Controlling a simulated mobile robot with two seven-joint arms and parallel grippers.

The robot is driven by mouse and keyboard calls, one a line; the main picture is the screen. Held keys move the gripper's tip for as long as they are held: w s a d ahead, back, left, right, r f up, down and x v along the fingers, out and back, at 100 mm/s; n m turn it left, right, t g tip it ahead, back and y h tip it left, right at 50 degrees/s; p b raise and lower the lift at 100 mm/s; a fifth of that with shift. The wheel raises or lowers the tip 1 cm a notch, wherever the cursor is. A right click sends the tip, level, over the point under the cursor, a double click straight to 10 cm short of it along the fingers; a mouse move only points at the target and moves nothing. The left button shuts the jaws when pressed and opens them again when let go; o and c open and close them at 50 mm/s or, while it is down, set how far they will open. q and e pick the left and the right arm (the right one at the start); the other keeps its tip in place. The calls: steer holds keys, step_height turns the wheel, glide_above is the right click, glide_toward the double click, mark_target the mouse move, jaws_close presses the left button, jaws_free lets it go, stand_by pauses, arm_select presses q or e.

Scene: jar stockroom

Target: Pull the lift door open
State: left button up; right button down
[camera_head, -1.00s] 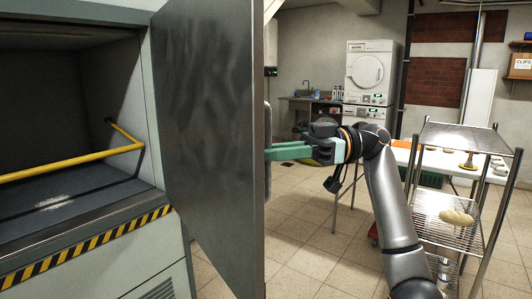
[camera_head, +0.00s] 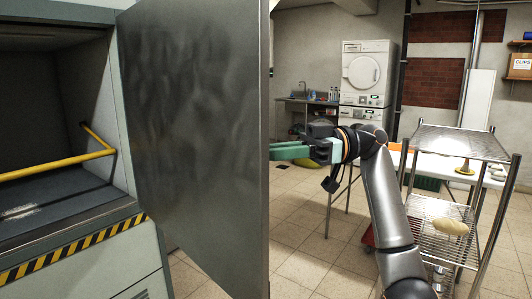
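The lift door (camera_head: 195,140) is a smudged grey metal panel. It stands swung well open, to the right of the dark lift compartment (camera_head: 40,100). My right gripper (camera_head: 285,151), with green fingers, is at the door's right edge, about halfway up. Its fingertips pass behind that edge, so I cannot see whether they are closed on a handle on the far side. My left gripper is not in view.
A yellow bar (camera_head: 60,165) crosses the lift opening above a striped sill (camera_head: 70,250). A wire rack (camera_head: 465,145) stands at the right, close to my arm, before a white table (camera_head: 480,178). Tiled floor (camera_head: 310,245) lies open beyond the door.

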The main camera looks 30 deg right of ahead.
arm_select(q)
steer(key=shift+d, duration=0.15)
arm_select(e)
steer(key=shift+d, duration=0.15)
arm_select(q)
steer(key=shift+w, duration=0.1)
arm_select(e)
steer(key=c, duration=0.9)
jaws_free()
steer(key=shift+o, duration=0.2)
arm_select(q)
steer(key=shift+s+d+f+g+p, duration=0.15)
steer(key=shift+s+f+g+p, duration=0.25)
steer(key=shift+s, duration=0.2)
arm_select(e)
steer(key=v, duration=1.2)
steer(key=shift+d, duration=0.25)
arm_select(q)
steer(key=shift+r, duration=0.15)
